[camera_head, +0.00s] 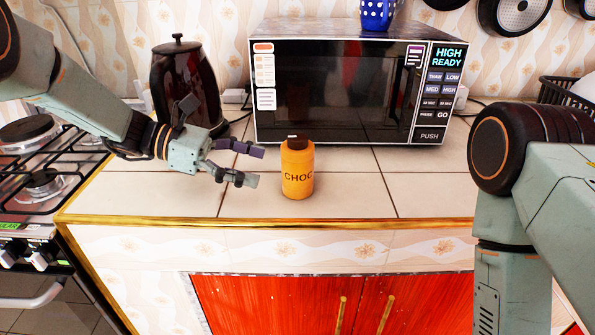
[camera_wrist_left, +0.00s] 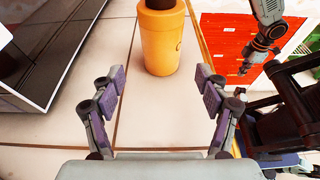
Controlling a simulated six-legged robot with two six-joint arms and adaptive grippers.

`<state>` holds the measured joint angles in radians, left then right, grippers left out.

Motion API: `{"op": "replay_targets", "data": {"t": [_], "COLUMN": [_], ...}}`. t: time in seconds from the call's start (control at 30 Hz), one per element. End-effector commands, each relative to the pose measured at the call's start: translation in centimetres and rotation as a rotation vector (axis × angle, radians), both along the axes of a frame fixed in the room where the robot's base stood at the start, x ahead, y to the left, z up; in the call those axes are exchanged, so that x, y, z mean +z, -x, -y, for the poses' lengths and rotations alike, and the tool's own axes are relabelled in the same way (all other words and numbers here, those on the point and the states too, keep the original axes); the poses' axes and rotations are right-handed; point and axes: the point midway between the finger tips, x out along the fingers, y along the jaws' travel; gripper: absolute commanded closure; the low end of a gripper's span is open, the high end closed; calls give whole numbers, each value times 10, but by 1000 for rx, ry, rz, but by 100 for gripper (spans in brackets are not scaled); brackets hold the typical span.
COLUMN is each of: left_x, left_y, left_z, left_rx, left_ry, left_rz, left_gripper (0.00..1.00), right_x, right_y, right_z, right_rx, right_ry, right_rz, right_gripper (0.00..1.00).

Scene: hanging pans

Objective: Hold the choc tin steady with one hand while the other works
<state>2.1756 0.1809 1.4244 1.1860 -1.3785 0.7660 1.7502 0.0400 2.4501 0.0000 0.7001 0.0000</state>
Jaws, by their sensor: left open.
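The choc tin (camera_head: 298,172) is an orange-yellow jar with a dark brown top and dark lettering. It stands upright on the tiled counter near the front edge. In the left wrist view the tin (camera_wrist_left: 160,42) stands ahead, between the directions of the two fingers. My left gripper (camera_head: 258,166) is open and empty, just left of the tin and apart from it, its fingers pointing at it. In the left wrist view, what looks like my right gripper (camera_wrist_left: 250,62) hangs in front of the red cupboard, clear of the tin; its jaws are too small to judge.
A microwave (camera_head: 350,90) stands behind the tin, with a blue spotted cup (camera_head: 376,14) on top. A dark kettle (camera_head: 184,85) stands behind my left arm. A gas stove (camera_head: 40,165) is at the left. The counter (camera_head: 370,195) right of the tin is clear.

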Motion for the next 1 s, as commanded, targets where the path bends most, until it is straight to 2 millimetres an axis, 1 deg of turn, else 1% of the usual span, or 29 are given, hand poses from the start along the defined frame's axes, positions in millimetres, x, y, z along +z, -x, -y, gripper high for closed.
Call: {"op": "replay_targets", "data": {"t": [0.03, 0.3, 0.4, 0.53, 0.73, 1.0], "left_x": [-6, -17, -17, -20, -24, -25], "left_y": [1, 0, -1, -2, -3, -3], "left_z": [7, 40, 52, 64, 75, 76], "left_rx": [-3, -3, -3, -2, -1, 0], "left_ry": [-3, -3, -2, -1, -1, -1], "left_rz": [0, 1, -2, -1, 0, 0], "left_gripper": [25, 25, 25, 25, 25, 25], "right_x": [-7, -28, -21, -19, -17, -17], "right_y": [0, 0, 0, 0, 0, 0], "right_z": [0, 0, 0, 0, 0, 0], "right_rx": [0, 0, 0, 0, 0, 0], "right_ry": [0, 0, 0, 0, 0, 0], "right_rz": [0, -1, -1, 0, 0, 0], "right_gripper": [100, 100, 100, 100, 100, 100]}}
